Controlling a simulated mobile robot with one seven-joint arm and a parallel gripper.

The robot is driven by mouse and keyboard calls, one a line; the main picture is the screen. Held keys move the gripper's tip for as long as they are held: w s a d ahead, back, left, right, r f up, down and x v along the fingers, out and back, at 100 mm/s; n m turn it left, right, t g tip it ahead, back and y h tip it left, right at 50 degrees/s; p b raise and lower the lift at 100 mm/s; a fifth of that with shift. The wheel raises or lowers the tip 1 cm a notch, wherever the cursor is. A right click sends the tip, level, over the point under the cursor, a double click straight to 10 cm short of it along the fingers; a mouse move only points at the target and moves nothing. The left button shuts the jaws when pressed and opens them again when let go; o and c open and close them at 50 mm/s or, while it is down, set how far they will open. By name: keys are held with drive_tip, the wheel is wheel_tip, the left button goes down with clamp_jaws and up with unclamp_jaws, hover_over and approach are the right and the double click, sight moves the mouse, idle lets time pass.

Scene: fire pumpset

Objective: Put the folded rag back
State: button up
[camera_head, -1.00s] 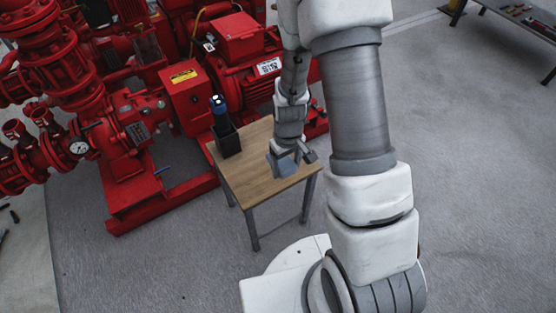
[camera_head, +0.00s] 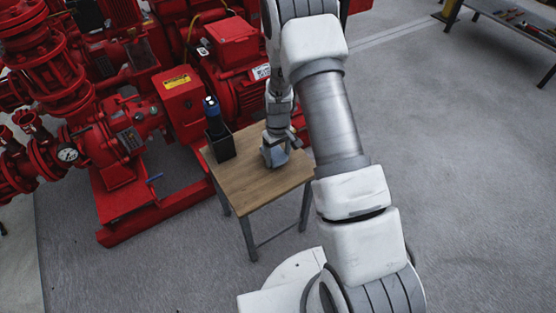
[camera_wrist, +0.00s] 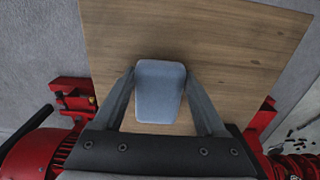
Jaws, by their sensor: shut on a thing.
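The folded rag (camera_wrist: 160,92) is a light blue-grey block with rounded edges. In the wrist view it sits between the two fingers of my gripper (camera_wrist: 162,85), which are shut on its sides. In the head view the rag (camera_head: 275,157) shows just below my gripper (camera_head: 271,153), over the far right part of the small wooden table (camera_head: 250,185). The wooden top (camera_wrist: 210,35) fills most of the wrist view behind the rag. I cannot tell whether the rag touches the tabletop.
A black open box (camera_head: 221,146) holding a dark blue-topped bottle (camera_head: 211,106) stands at the table's back left. The red pump machinery (camera_head: 150,90) is close behind the table. The table's front is clear. A bench with tools (camera_head: 515,25) is at the far right.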

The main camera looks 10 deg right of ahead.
drive_tip(key=shift+f, duration=0.7)
drive_tip(key=shift+f, duration=0.15)
drive_tip(key=o, duration=0.9)
drive_tip(key=shift+o, duration=0.2)
